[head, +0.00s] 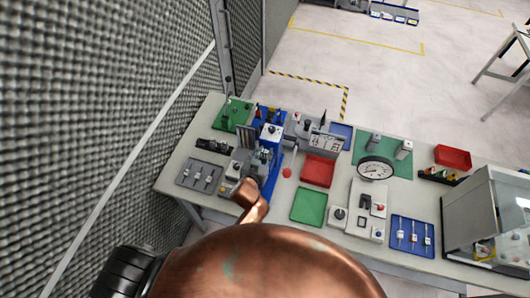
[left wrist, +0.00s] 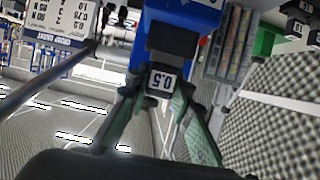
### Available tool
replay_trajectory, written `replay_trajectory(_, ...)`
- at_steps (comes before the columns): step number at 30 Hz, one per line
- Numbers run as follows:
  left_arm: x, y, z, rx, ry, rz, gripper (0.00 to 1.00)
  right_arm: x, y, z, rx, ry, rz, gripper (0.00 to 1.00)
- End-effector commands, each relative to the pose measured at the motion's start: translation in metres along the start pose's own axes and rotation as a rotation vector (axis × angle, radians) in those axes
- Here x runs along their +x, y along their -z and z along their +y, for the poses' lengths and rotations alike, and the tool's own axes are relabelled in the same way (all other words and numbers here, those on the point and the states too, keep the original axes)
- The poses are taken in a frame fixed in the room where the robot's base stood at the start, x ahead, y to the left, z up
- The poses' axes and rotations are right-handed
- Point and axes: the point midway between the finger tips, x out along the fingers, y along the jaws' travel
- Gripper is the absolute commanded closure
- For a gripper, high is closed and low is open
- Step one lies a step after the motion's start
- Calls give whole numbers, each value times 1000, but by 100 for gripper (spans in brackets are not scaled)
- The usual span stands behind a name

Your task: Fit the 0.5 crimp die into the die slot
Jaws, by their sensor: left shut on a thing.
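The 0.5 crimp die (left wrist: 162,83) is a small dark block with a white label reading 0.5, upside down in the left wrist view. My left gripper (left wrist: 160,97) is shut on it, a finger on each side. The die lies in front of a dark part (left wrist: 173,45) of the blue crimping press (left wrist: 185,12). I cannot tell whether die and press touch, and the die slot cannot be made out. In the head view my left gripper (head: 257,168) is at the front of the blue press (head: 270,116); the die cannot be made out there. My right gripper is not in view.
A grey tray (head: 186,179) with several small pieces is left of the press. A lever with a red knob (head: 287,173), a red tray (head: 318,170) and a green tray (head: 309,207) are to its right. A size chart (left wrist: 65,22) shows in the left wrist view.

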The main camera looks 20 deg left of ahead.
Motion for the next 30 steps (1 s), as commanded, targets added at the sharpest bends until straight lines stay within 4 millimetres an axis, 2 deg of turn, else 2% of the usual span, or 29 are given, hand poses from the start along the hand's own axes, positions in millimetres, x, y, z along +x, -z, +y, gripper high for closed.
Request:
replay_trajectory(5,2,-4,0,0,0,1,100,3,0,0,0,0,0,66)
replay_trajectory(6,1,-3,0,0,0,1,77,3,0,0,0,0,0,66)
replay_trajectory(14,1,-3,0,0,0,1,59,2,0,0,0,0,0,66)
replay_trajectory(23,0,-4,0,0,0,-1,59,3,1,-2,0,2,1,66)
replay_trajectory(26,-8,-4,0,-1,-1,0,59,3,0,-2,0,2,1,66)
replay_trajectory(30,-33,-4,-1,-2,1,-1,59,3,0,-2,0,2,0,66)
